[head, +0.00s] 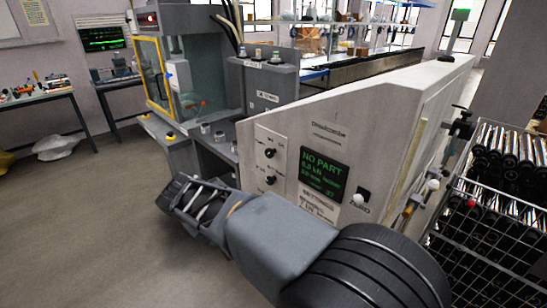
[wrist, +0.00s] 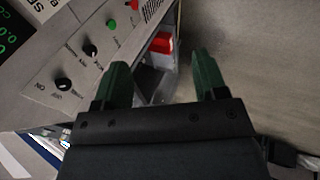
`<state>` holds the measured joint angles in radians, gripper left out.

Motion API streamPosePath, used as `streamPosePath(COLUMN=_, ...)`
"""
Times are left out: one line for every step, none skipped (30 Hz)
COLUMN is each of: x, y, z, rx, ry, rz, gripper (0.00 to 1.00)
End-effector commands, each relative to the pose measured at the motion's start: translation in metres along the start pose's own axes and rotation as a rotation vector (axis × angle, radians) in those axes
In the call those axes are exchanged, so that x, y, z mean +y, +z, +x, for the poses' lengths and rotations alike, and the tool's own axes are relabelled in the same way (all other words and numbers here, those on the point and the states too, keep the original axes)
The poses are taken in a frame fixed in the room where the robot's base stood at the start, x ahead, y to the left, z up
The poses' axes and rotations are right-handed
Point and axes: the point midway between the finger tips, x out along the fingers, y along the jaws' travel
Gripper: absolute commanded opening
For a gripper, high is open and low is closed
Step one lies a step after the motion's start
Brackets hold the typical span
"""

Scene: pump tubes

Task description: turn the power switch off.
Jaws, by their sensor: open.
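In the wrist view a grey panel carries a black rotary knob (wrist: 63,85) with small lettering beside it, seemingly ON and OFF. A second black knob (wrist: 90,50) sits farther up the panel. My gripper (wrist: 162,75) is open and empty; its two dark green fingers are apart, to the right of the knobs and not touching them. In the head view my gripper (head: 188,200) is left of and below a pale control panel. That panel has an upper black knob (head: 270,152) and a lower black knob (head: 270,180). Their lettering is too small to read surely.
A green-text display (head: 322,175) reads NO PART, with a white knob (head: 358,200) to its right. A green button (wrist: 111,23) and a red button (wrist: 134,4) follow the knobs. A wire rack (head: 490,210) of tubes stands right. Floor (head: 80,220) at left is clear.

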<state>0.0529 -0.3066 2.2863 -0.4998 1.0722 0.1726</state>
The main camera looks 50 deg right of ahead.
Motion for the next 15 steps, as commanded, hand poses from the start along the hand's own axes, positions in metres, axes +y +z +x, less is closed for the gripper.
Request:
streamPosePath(x=0.016, y=-0.011, z=0.022, rx=-0.050, ry=0.109, rz=-0.009, gripper=0.66)
streamPosePath(x=0.029, y=-0.018, z=0.029, rx=-0.075, ry=0.180, rz=-0.012, gripper=0.66)
streamPosePath(x=0.046, y=-0.028, z=0.038, rx=-0.103, ry=0.277, rz=-0.015, gripper=0.66)
streamPosePath(x=0.059, y=-0.035, z=0.043, rx=-0.123, ry=0.349, rz=-0.017, gripper=0.66)
streamPosePath(x=0.070, y=-0.043, z=0.048, rx=-0.139, ry=0.418, rz=-0.018, gripper=0.66)
streamPosePath(x=0.086, y=-0.053, z=0.054, rx=-0.156, ry=0.509, rz=-0.019, gripper=0.66)
streamPosePath(x=0.096, y=-0.061, z=0.058, rx=-0.167, ry=0.575, rz=-0.021, gripper=0.66)
streamPosePath(x=0.106, y=-0.068, z=0.062, rx=-0.174, ry=0.638, rz=-0.023, gripper=0.66)
streamPosePath(x=0.117, y=-0.078, z=0.066, rx=-0.180, ry=0.717, rz=-0.025, gripper=0.66)
streamPosePath(x=0.125, y=-0.084, z=0.069, rx=-0.183, ry=0.773, rz=-0.026, gripper=0.66)
streamPosePath(x=0.131, y=-0.091, z=0.071, rx=-0.184, ry=0.823, rz=-0.028, gripper=0.66)
streamPosePath(x=0.139, y=-0.099, z=0.073, rx=-0.182, ry=0.885, rz=-0.030, gripper=0.66)
streamPosePath(x=0.143, y=-0.105, z=0.075, rx=-0.179, ry=0.927, rz=-0.032, gripper=0.66)
streamPosePath(x=0.147, y=-0.110, z=0.076, rx=-0.177, ry=0.964, rz=-0.033, gripper=0.66)
streamPosePath(x=0.152, y=-0.116, z=0.077, rx=-0.171, ry=1.008, rz=-0.035, gripper=0.66)
